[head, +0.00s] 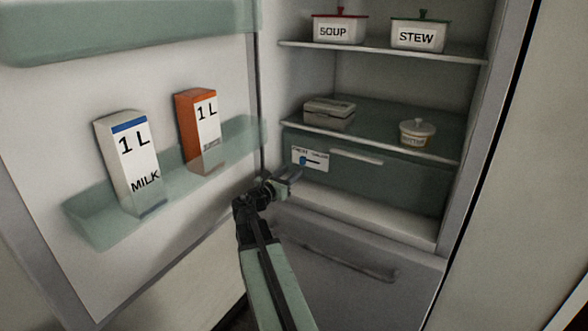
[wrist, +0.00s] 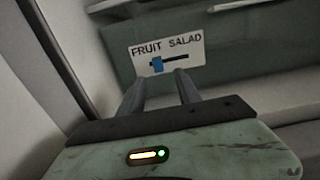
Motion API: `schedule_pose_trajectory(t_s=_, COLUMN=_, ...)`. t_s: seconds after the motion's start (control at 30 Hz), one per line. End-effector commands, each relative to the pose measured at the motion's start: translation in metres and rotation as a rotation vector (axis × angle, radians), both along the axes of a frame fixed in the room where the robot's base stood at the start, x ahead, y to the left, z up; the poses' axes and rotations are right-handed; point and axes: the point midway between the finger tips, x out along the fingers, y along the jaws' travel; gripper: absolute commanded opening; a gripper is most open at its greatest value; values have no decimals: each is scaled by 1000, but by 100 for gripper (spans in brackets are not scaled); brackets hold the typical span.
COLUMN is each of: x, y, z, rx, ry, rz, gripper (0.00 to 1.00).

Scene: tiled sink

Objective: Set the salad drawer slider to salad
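The salad drawer (head: 375,178) is a green see-through front low in the open fridge. Its white plate (head: 318,153) sits at the drawer's left end. In the wrist view the plate (wrist: 190,43) reads FRUIT on the left and SALAD on the right. The blue slider knob (wrist: 157,65) is at the left, FRUIT end of a dark slot, which runs on to the right. The knob also shows in the head view (head: 303,160). My gripper (head: 292,174) is in front of and just below the plate. In the wrist view its two fingers (wrist: 161,80) are apart with nothing between them.
The open door (head: 60,130) at the left holds a milk carton (head: 128,160) and an orange carton (head: 198,130). Soup (head: 340,31) and stew (head: 417,37) pots, a grey box (head: 328,112) and a small lidded pot (head: 416,132) stand on shelves. A lower drawer handle (head: 350,264) juts out below.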

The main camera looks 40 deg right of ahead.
Motion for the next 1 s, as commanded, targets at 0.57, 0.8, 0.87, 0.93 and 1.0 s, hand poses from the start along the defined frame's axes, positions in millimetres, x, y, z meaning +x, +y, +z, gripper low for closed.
schedule_pose_trajectory(t_s=0.57, x=22, y=-66, z=0, rx=2, ry=-5, rz=8, gripper=40)
schedule_pose_trajectory(t_s=0.8, x=22, y=-65, z=0, rx=3, ry=-4, rz=9, gripper=9)
schedule_pose_trajectory(t_s=0.87, x=22, y=-65, z=0, rx=3, ry=-4, rz=9, gripper=0)
schedule_pose_trajectory(t_s=0.93, x=22, y=-65, z=0, rx=3, ry=-4, rz=9, gripper=0)
schedule_pose_trajectory(t_s=1.0, x=22, y=-65, z=0, rx=3, ry=-4, rz=9, gripper=0)
